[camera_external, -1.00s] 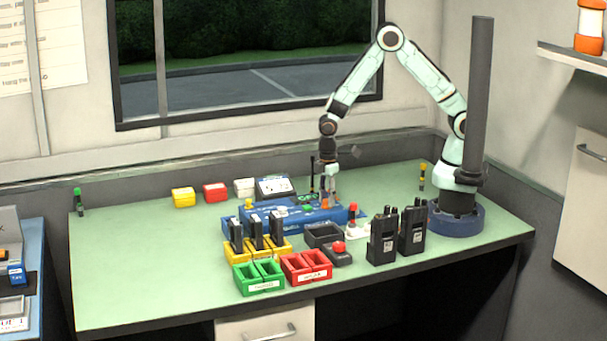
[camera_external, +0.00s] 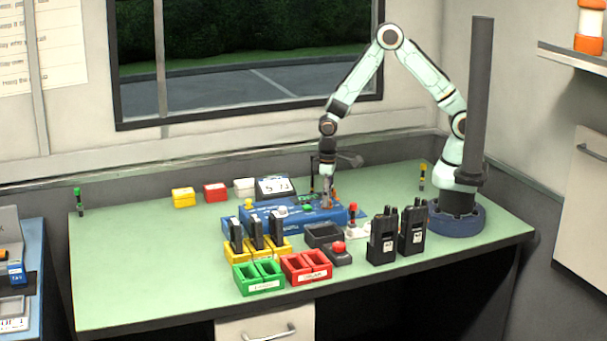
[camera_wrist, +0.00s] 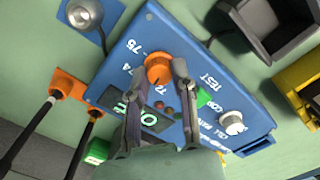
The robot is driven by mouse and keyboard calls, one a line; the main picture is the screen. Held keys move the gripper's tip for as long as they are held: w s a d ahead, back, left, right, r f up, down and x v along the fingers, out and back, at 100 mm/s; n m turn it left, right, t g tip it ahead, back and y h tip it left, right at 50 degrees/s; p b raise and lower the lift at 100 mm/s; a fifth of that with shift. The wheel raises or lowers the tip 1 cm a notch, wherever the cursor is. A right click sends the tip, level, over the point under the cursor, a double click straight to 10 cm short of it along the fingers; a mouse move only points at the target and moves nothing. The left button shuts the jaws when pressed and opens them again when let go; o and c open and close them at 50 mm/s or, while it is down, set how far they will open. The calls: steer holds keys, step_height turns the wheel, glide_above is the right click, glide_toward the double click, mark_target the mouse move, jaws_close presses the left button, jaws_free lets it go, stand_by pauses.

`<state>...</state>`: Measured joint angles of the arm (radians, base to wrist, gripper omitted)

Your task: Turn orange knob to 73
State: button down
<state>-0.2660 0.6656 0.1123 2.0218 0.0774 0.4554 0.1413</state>
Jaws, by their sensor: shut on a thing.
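The orange knob (camera_wrist: 158,68) sits on the blue console (camera_wrist: 150,28), beside printed labels that include "75" and "TEST". My gripper (camera_wrist: 158,80) is shut on the knob, with one finger on each side of it in the wrist view. In the outside view my gripper (camera_external: 327,200) reaches straight down to the right part of the blue console (camera_external: 290,222). The fingertips are too small there to show the grip. A tilted screen (camera_external: 275,187) behind the console shows large dark digits on white, too small to read surely.
Two black radios (camera_external: 383,237), red bins (camera_external: 306,267) and green bins (camera_external: 258,276) stand in front.

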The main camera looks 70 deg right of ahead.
steer(key=shift+m, duration=0.8)
steer(key=c, duration=0.9)
jaws_free()
steer(key=shift+r, duration=0.1)
step_height(320, 180, up, 12)
